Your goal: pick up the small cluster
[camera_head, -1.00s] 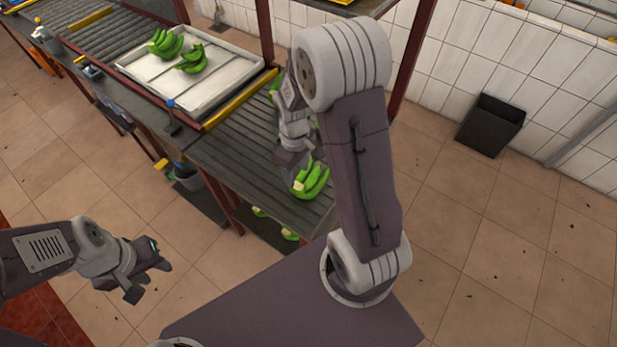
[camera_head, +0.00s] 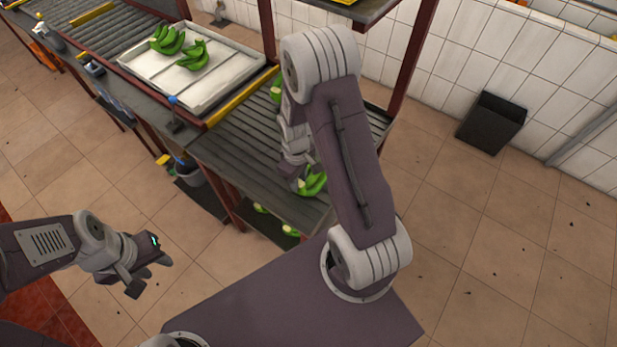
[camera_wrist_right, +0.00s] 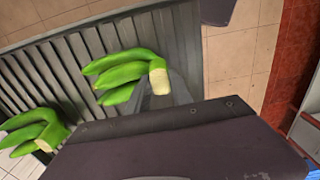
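A small green banana cluster (camera_head: 313,183) lies on the slatted conveyor near its front end, partly hidden by my right gripper. In the right wrist view the cluster (camera_wrist_right: 122,70) shows a few fingers and a pale cut crown. My right gripper (camera_head: 294,180) is at the crown end of the cluster. One grey finger shows beside the crown in the wrist view; the other is hidden, so I cannot tell whether it is open or touching. My left gripper (camera_head: 150,272) is open and empty above the floor, away from the conveyor.
Another green cluster (camera_wrist_right: 35,130) lies at lower left in the wrist view. A white tray (camera_head: 225,88) holds two clusters farther back. A red post (camera_head: 412,60) stands beside the conveyor. A black bin (camera_head: 491,124) stands by the wall.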

